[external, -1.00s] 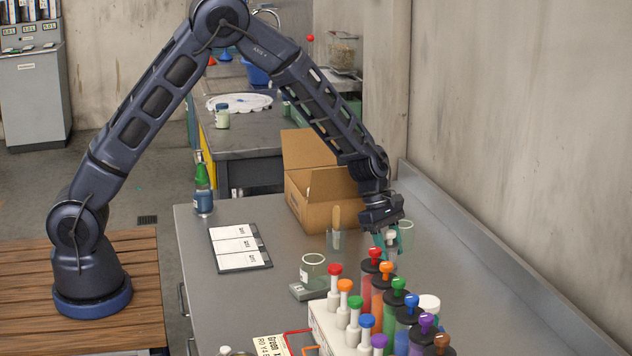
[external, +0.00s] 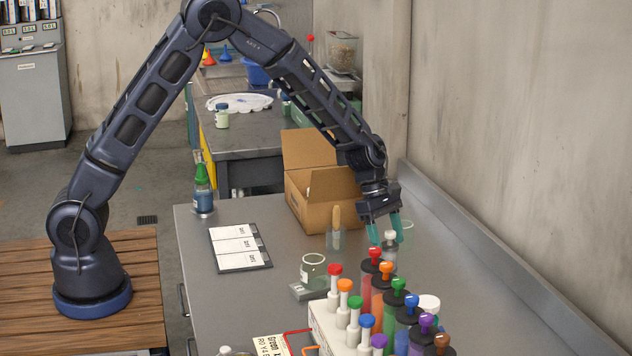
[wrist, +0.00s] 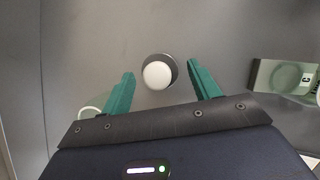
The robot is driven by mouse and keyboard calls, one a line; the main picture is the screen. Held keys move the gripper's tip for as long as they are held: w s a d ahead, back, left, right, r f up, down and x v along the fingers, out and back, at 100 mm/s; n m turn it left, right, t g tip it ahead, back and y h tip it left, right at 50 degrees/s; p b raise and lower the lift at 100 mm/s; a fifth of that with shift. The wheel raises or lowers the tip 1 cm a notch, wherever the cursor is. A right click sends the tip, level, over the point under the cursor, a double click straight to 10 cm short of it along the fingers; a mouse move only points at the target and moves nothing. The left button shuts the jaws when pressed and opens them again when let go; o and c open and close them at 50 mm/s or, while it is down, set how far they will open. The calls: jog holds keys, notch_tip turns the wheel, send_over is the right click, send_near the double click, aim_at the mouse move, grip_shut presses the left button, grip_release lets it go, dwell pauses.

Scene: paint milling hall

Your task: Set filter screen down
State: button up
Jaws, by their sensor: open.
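A small piece with a pale round knob and a darker base (external: 389,248), which I take to be the filter screen, stands upright on the grey bench. In the wrist view its white top with a dark rim (wrist: 158,74) lies between my fingertips, with a gap on both sides. My gripper (external: 385,233) is open just above it, its teal fingers pointing down.
A rack of several colour-capped vials (external: 325,325) and larger bottles stand close in front. A clear beaker (external: 313,268) sits on a small scale to the left. A cardboard box (external: 322,208) stands behind.

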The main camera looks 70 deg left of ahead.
jog(key=s+a+r+m, duration=0.1)
jog(key=s+r+m, duration=0.2)
jog(key=s+r, duration=0.5)
jog(key=s+a+r+m, duration=0.2)
jog(key=s+r+m, duration=0.15)
jog(key=r, duration=0.85)
jog(key=s+r+m+t+y, duration=0.1)
jog(key=s+m, duration=0.4)
jog(key=s, duration=0.7)
jog(key=s+a+r+m+y, duration=0.1)
jog(key=s+r+m, duration=0.3)
jog(key=s, duration=0.8)
jog(key=s+a+r+m+t+y, duration=0.1)
jog(key=s+r+m+y, duration=0.1)
jog(key=s+m, duration=0.6)
jog(key=s+r, duration=0.1)
jog(key=s, duration=0.3)
jog(key=shift+r+t, duration=0.2)
jog(key=shift+t, duration=0.1)
jog(key=shift+s, duration=0.1)
